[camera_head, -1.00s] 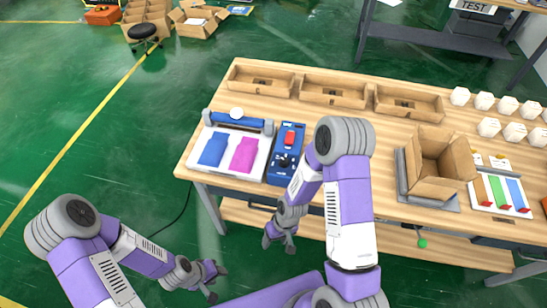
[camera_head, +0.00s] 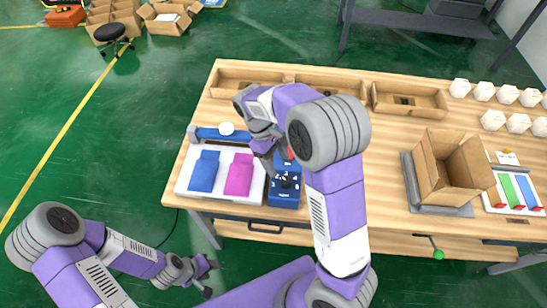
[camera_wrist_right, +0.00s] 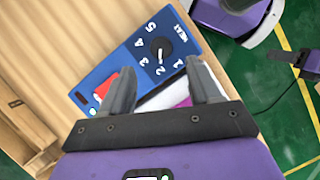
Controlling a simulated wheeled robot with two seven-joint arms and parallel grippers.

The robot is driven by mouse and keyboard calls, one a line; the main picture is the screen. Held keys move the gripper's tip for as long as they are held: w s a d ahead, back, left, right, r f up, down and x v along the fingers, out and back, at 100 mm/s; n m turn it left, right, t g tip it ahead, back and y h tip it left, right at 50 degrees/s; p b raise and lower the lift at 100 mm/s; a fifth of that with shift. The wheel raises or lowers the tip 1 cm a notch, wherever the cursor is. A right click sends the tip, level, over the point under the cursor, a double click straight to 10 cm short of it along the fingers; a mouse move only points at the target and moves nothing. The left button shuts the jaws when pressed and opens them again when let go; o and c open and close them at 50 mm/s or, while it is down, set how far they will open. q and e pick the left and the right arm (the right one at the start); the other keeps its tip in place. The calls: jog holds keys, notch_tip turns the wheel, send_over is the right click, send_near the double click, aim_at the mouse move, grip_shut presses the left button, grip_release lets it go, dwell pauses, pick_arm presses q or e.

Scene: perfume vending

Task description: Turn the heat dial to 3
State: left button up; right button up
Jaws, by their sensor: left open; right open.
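The heat dial (camera_wrist_right: 160,46) is a black knob on a blue control box (camera_wrist_right: 115,66), ringed by white numbers 1 to 5 with a HEAT label. A small pale mark on the knob faces the lower side in the right wrist view; I cannot tell surely which number it meets. In the head view the dial (camera_head: 287,181) sits on the box's near part. My right gripper (camera_wrist_right: 160,66) is open and empty, its fingertips apart from the dial. In the head view it is above the box's far left side, partly hidden by my arm. My left gripper (camera_head: 208,277) is open, off the table's front.
A red switch (camera_wrist_right: 105,87) is on the same box, near one finger. Left of the box is a white press (camera_head: 222,197) with blue and magenta pieces and a blue roller (camera_head: 222,135). Cardboard trays (camera_head: 408,99) line the back. An open carton (camera_head: 450,170) stands right.

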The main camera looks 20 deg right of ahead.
aim_at(286, 180)
jog(key=b+x, duration=0.1)
jog(key=x, duration=0.5)
jog(key=shift+s+f+b, duration=0.15)
jog(key=shift+b, duration=0.2)
jog(key=shift+s+d+f, duration=0.1)
jog(key=shift+s+f, duration=0.05)
jog(key=shift+f, duration=0.35)
jog(key=c, duration=1)
